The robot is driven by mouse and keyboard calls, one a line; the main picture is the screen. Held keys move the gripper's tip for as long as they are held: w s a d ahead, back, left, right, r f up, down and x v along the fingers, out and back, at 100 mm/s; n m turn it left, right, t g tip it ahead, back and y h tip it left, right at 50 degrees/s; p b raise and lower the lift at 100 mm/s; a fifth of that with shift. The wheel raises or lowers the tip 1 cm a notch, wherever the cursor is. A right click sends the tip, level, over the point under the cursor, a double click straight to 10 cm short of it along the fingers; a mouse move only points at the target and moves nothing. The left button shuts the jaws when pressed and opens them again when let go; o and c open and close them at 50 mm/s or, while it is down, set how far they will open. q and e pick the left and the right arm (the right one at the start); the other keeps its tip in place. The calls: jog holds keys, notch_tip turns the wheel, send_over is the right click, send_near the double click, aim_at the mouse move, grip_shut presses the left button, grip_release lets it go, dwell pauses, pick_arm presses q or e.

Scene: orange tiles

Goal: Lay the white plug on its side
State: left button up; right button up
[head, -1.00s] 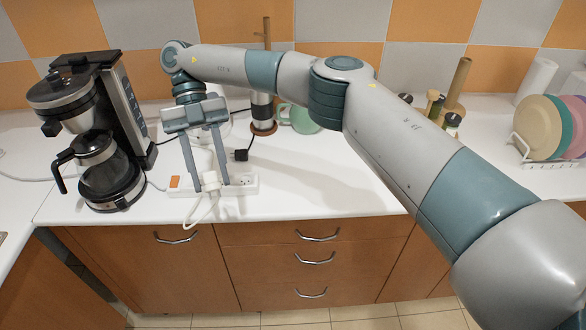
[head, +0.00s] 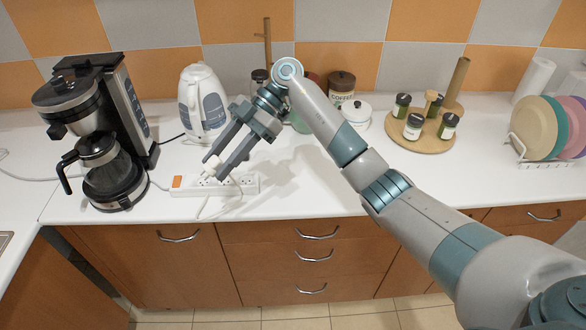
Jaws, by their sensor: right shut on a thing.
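The white plug (head: 212,167) is between the fingertips of my right gripper (head: 214,168). The gripper is shut on it and slants down to the left. The plug is partly covered by the fingers and appears tilted, just above or at the white power strip (head: 190,189); I cannot tell whether they touch. Its white cord (head: 203,206) hangs over the strip's front side toward the counter edge. My left gripper is not in view.
A coffee maker (head: 124,110) stands left of the strip. A white kettle (head: 203,100) is behind it. A wooden turntable with jars (head: 423,137) and a plate rack (head: 545,164) are to the right. The counter (head: 320,190) right of the strip is clear.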

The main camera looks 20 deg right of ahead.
jog(key=w+d+f+m+t+y+p, duration=0.1)
jog(key=w+d+m+t+y+p, duration=0.15)
jog(key=m+t, duration=0.35)
jog(key=m+t+h+p, duration=0.3)
jog(key=m+t+h, duration=0.2)
jog(key=m+t, duration=0.65)
send_over(293, 194)
jog(key=shift+n+t, duration=0.45)
notch_tip(293, 194, down, 10)
jog(key=shift+d+r, duration=0.1)
pick_arm(q)
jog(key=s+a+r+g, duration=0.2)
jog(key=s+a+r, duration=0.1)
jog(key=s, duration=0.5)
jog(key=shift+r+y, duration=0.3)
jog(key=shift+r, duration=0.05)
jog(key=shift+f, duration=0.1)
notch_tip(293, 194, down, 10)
jog(key=b, duration=1)
pick_arm(e)
notch_tip(293, 194, down, 7)
jog(key=shift+r, duration=0.2)
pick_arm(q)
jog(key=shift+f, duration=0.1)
pick_arm(e)
jog(key=o, duration=1.2)
